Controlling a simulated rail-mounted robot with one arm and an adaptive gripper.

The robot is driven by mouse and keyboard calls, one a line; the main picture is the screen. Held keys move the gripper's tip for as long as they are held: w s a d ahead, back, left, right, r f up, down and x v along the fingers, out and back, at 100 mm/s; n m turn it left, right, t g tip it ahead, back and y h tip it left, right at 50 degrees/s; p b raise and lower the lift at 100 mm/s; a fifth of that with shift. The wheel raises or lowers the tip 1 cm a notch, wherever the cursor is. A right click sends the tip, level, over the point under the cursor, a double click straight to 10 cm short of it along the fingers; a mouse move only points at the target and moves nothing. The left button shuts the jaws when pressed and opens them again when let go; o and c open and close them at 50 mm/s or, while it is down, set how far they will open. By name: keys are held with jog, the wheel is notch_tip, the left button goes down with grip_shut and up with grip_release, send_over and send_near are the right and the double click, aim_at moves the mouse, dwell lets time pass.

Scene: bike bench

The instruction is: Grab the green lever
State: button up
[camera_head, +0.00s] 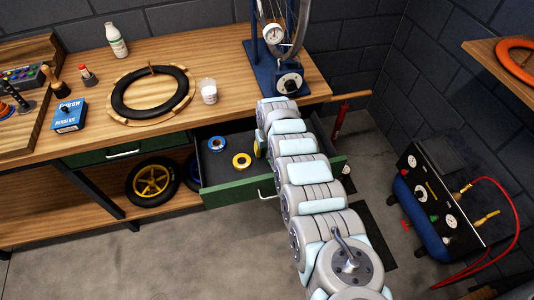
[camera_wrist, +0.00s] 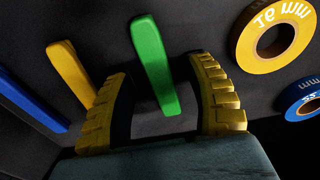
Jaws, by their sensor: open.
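The green lever (camera_wrist: 154,62) lies in the dark drawer in the wrist view, with its lower end between the two fingers of my gripper (camera_wrist: 171,98). The gripper is open, with a gap between each yellow ridged finger and the lever. A yellow lever (camera_wrist: 72,72) lies to the left, its lower end near the left finger. A blue lever (camera_wrist: 33,101) lies farther left. In the head view my arm reaches into the open drawer (camera_head: 231,192) and hides the levers there.
A yellow tape roll (camera_wrist: 273,38) and a blue tape roll (camera_wrist: 306,99) lie right of the fingers in the wrist view. The drawer opens below the wooden bench (camera_head: 215,112). A wheel stand (camera_head: 262,68) stands above it. A compressor (camera_head: 432,205) stands on the right.

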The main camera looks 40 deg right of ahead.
jog(key=shift+f, duration=0.15)
dwell(0.5)
jog(key=c, duration=0.9)
